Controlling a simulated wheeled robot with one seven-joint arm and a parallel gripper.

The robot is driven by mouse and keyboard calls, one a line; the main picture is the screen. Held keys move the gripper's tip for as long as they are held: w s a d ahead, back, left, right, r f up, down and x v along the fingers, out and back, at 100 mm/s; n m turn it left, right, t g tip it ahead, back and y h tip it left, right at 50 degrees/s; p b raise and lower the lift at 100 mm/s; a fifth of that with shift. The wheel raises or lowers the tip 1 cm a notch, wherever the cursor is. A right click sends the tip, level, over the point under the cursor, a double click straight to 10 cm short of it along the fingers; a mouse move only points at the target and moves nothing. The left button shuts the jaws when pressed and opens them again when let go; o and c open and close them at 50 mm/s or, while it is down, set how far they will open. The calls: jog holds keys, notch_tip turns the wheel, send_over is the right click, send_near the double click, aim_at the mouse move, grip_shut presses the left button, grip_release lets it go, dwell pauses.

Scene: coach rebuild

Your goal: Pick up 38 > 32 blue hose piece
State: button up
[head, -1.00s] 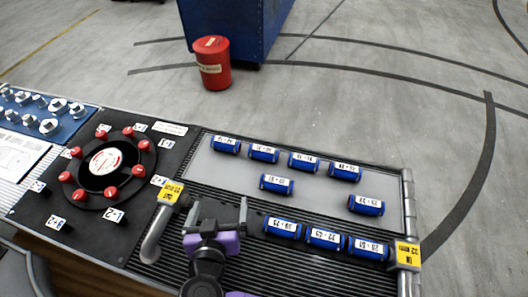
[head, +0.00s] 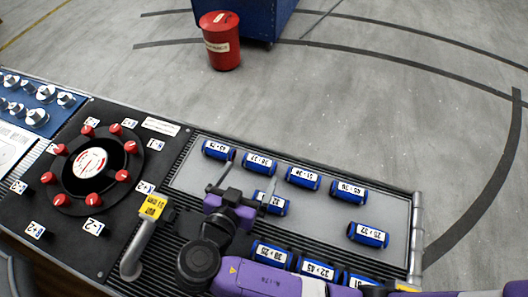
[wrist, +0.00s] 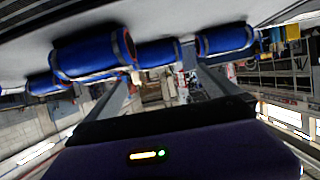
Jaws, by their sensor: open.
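Several blue hose pieces with white labels lie on the grey tray (head: 318,217). The labels are too small to read surely, so I cannot tell which is 38 > 32. One piece (head: 277,206) lies alone in the middle, partly behind my gripper's right finger. Another (head: 368,235) lies alone at the right. My gripper (head: 248,178) is open and empty over the tray's left part, its fingers pointing toward the back row. In the wrist view a large blue piece (wrist: 90,57) shows close by at upper left, with the fingers below it.
Four-free back row pieces include one at far left (head: 218,151). More pieces (head: 271,254) lie in front, partly hidden by my arm. A yellow-tagged grey pipe end (head: 150,210) stands left of the tray. A black dial panel (head: 90,180) with red knobs is further left. A red bin (head: 221,45) stands on the floor.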

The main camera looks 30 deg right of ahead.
aim_at(260, 159)
jog(key=shift+p+x, duration=0.45)
jog(key=shift+x, duration=1.1)
jog(key=p+x, duration=0.1)
jog(key=x, duration=0.4)
jog(key=shift+s+p, duration=0.1)
jog(key=shift+p, duration=0.25)
jog(key=shift+c, duration=0.4)
jog(key=c, duration=1.2)
jog(key=shift+r, duration=0.1)
